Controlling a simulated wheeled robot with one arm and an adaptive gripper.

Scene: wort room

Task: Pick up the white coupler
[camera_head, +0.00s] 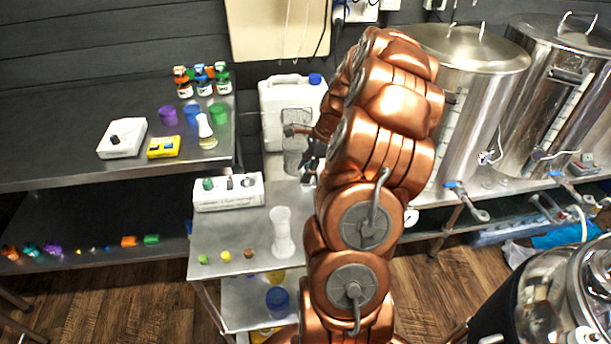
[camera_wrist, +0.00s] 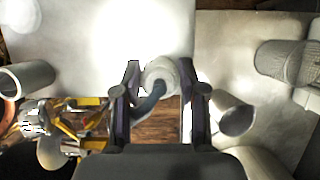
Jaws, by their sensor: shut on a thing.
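In the wrist view, a round white piece with a hole, apparently the white coupler (camera_wrist: 160,74), sits between the two fingers of my gripper (camera_wrist: 160,85). The fingers stand on either side of it and are shut on it. A curved blue-grey part shows just below it, and wood floor shows beyond. In the head view, only a dark bit of my gripper (camera_head: 309,168) shows past my copper arm, near the cart's back edge. The coupler is hidden there by my arm.
The metal cart (camera_head: 235,240) holds a white box with knobs (camera_head: 228,192), a clear waisted vessel (camera_head: 282,232) and small coloured pieces. A white canister (camera_head: 291,105) stands behind. A bench (camera_head: 60,150) is at left; steel kettles (camera_head: 465,100) stand at right.

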